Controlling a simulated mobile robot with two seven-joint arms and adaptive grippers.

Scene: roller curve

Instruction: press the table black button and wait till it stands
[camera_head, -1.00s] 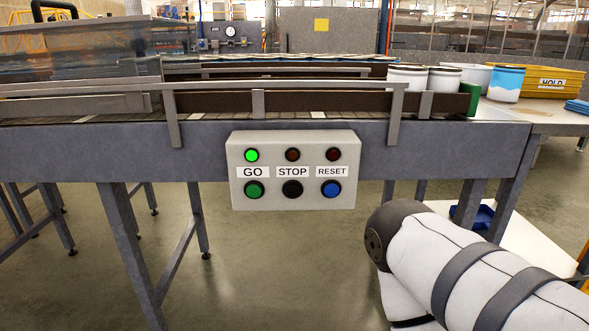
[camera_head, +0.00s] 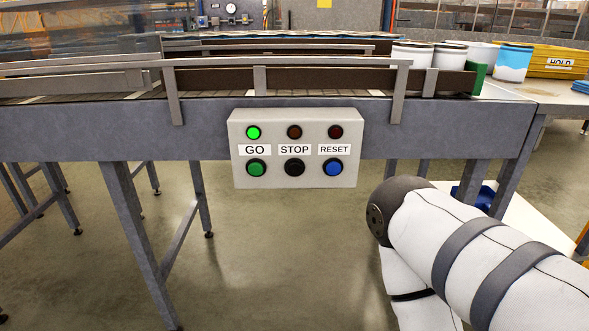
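A grey control box (camera_head: 296,180) is fixed to the front of the conveyor table (camera_head: 60,130). Its black button (camera_head: 294,167) sits in the middle of the lower row, under the STOP label. A green button (camera_head: 256,168) under GO is to its left and a blue button (camera_head: 333,167) under RESET is to its right. The green lamp (camera_head: 253,132) above GO is lit; the lamps above STOP (camera_head: 294,132) and RESET (camera_head: 335,132) are dark. My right arm shows at the lower right, apart from the box. Neither gripper is in view.
White cans (camera_head: 411,55) and a blue-and-white can (camera_head: 512,64) stand at the conveyor's right end near a green block (camera_head: 479,79). A yellow HOLD bin (camera_head: 559,62) is behind. Metal guard rails (camera_head: 290,66) run above the table front. The space before the box is clear.

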